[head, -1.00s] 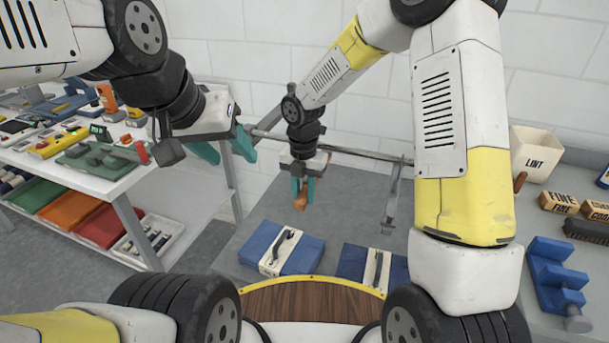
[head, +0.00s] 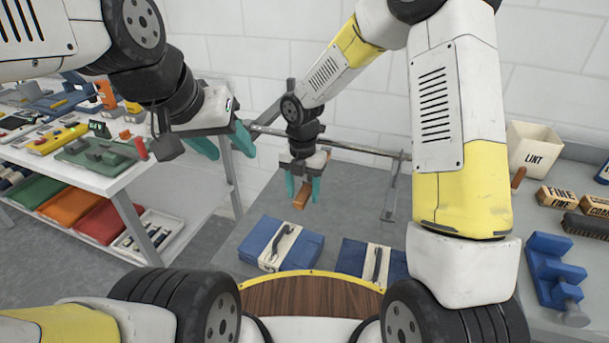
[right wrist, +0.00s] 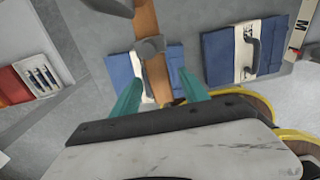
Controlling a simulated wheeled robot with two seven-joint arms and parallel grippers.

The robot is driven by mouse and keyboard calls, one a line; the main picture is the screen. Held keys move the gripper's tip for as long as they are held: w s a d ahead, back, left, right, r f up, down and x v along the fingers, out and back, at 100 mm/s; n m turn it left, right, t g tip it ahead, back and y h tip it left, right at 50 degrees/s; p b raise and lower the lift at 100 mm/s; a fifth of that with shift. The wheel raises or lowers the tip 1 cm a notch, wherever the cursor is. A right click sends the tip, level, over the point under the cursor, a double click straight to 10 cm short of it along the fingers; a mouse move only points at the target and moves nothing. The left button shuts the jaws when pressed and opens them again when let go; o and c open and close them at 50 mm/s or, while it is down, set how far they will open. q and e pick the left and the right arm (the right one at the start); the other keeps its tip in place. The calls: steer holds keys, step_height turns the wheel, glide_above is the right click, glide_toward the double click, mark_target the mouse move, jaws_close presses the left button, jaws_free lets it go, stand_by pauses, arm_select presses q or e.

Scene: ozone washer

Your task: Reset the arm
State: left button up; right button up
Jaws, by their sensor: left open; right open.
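My left gripper (head: 222,142) is at the upper left of the head view. Its teal fingers are apart with nothing between them. My right gripper (head: 303,186) hangs near the middle, above the grey bench, with its teal fingers spread. A brown bar-like piece (head: 303,198) shows between and below the right fingers. In the right wrist view the fingers of the right gripper (right wrist: 160,97) stand wide, with the brown piece (right wrist: 145,20) and a grey fitting between them. There is a gap on both sides, and what holds the piece up is unclear.
A metal rail (head: 350,148) runs behind the right gripper. Two blue folded bundles with pale bands (head: 285,245) lie on the bench below. A shelf of devices (head: 75,165) is at left. A LINT bin (head: 533,150), boxes and a blue fixture (head: 552,265) are at right.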

step_height(320, 180, up, 7)
steer(key=shift+r, duration=0.1)
steer(key=shift+d+r, duration=0.1)
steer(key=shift+r, duration=0.25)
steer(key=s+d+r+m+t, duration=0.3)
steer(key=s+d+r+m, duration=0.5)
steer(key=d+r+m, duration=0.45)
steer(key=s+d+r+m+t+y, duration=0.1)
steer(key=s+d+r+m, duration=0.1)
steer(key=s+m, duration=0.3)
steer(key=s+d+r+m+t+y, duration=0.1)
steer(key=s+m, duration=0.4)
steer(key=m, duration=0.9)
steer(key=shift+s+d+r+t, duration=0.3)
steer(key=shift+d+r+t, duration=0.3)
steer(key=shift+r, duration=0.25)
